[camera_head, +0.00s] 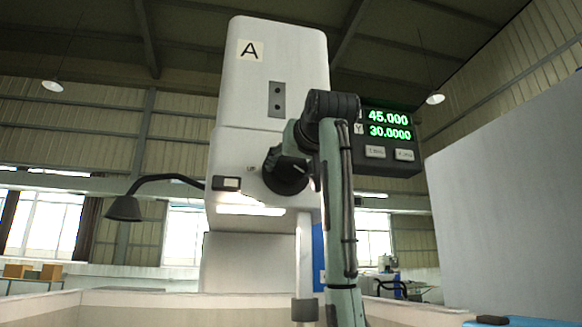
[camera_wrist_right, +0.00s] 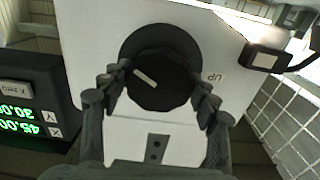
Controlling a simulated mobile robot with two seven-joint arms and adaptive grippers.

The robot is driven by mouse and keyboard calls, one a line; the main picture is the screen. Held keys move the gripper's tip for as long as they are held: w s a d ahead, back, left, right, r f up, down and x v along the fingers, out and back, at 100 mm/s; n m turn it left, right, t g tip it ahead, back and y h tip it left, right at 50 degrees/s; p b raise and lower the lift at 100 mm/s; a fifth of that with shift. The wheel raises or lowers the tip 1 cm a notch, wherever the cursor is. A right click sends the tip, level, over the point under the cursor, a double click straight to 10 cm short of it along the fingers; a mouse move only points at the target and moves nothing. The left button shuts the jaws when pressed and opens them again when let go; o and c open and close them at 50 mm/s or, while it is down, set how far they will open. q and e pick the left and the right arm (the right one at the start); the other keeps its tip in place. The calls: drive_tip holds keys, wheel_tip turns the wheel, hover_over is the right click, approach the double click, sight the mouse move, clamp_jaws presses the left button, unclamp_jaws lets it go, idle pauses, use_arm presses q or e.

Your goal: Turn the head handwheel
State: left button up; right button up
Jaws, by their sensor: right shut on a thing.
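The head handwheel (camera_head: 287,174) is a black round knob on the front of the white machine head (camera_head: 268,75) marked A. A label "UP" sits beside it. In the right wrist view the handwheel (camera_wrist_right: 160,80) shows a pale index line pointing to the upper left of the picture, away from the "UP" label (camera_wrist_right: 213,77). My right gripper (camera_wrist_right: 160,92) is shut on the handwheel, with fingers on both sides of its rim. In the head view my right arm and gripper (camera_head: 290,160) partly cover it. My left gripper is not in view.
A readout box (camera_head: 388,140) with green digits, 45.000 and 30.0000, stands right of my arm. A black lamp (camera_head: 123,208) on a bent arm hangs at the left of the head. A large grey panel (camera_head: 510,200) fills the right side.

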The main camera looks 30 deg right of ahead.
drive_tip(key=m, duration=0.3)
drive_tip(key=shift+m, duration=1.8)
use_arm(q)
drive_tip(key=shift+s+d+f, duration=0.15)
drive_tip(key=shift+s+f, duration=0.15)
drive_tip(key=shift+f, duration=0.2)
use_arm(e)
drive_tip(key=shift+m, duration=0.6)
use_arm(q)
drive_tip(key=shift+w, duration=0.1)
use_arm(e)
drive_tip(key=o, duration=1.2)
drive_tip(key=shift+c, duration=0.2)
